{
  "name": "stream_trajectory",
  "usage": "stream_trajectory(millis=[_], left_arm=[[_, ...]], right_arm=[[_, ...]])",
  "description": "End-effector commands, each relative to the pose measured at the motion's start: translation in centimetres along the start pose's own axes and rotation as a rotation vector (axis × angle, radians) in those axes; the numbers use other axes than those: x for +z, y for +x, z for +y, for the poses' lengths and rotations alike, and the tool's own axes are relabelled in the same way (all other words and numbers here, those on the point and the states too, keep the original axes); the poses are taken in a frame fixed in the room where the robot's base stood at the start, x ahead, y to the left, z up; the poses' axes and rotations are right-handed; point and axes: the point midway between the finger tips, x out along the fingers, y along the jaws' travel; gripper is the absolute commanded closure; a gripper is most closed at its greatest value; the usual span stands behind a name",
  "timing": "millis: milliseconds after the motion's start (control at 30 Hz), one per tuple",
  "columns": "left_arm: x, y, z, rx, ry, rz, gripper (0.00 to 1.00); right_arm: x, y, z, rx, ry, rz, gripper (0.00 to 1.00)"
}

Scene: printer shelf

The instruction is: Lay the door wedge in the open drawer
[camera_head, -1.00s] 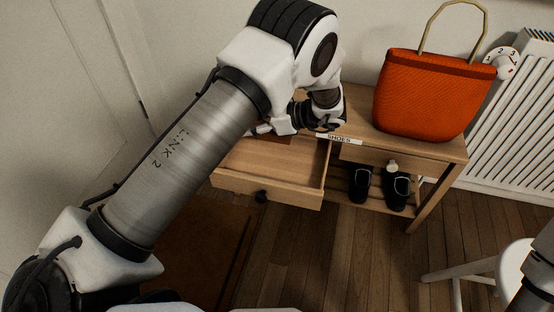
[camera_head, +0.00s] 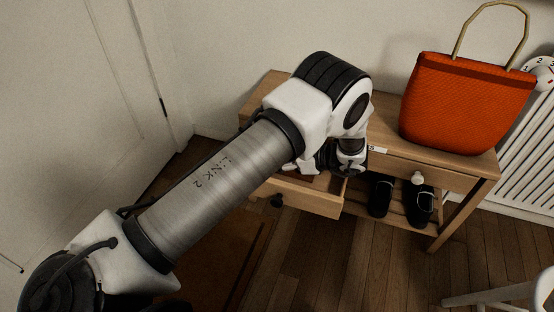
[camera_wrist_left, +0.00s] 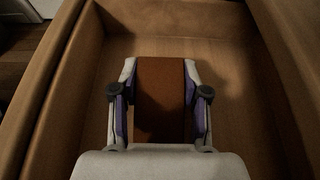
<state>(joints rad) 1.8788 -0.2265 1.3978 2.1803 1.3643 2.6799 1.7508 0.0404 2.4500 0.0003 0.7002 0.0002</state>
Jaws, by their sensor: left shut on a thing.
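The door wedge (camera_wrist_left: 161,95) is a brown block between the fingers of my left gripper (camera_wrist_left: 160,92) in the left wrist view. The gripper is shut on it. The wedge is over the inside of the open drawer (camera_wrist_left: 225,60); I cannot tell whether it touches the drawer floor. In the head view the drawer (camera_head: 312,201) sticks out from the bench, and my left arm hides much of its inside. The left gripper's fingers are mostly hidden there behind the arm and wrist. My right gripper is not in view.
The wooden bench (camera_head: 470,163) carries an orange bag (camera_head: 465,105) at its right. A second drawer with a pale knob (camera_head: 417,178) is shut. Dark shoes (camera_head: 420,206) stand on the lower shelf. A white stool (camera_head: 500,297) is at the lower right, near a radiator (camera_head: 525,150).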

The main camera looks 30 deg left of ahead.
Motion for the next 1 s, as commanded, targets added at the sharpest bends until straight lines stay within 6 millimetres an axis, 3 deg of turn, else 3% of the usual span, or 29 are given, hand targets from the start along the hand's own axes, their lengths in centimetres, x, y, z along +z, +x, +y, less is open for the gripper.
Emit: stream_trajectory(millis=[33,100,467,567,900,1000], left_arm=[[-0.1,0.1,0.0,0.0,0.0,0.0,0.48],[-0.1,0.0,0.0,0.0,0.0,0.0,0.3],[0.5,-0.3,0.0,0.0,0.0,0.0,0.3],[0.6,-1.8,-0.1,-0.004,0.0,0.0,0.3],[0.5,-10.2,0.0,-0.003,0.0,0.002,0.3],[0.4,-11.6,0.0,-0.002,0.0,0.001,0.3]], right_arm=[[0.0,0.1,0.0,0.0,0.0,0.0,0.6],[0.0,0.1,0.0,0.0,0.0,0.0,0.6],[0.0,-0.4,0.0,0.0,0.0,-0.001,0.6],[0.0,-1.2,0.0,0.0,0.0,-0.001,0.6],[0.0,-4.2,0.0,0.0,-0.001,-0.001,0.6],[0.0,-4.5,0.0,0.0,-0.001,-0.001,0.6]])
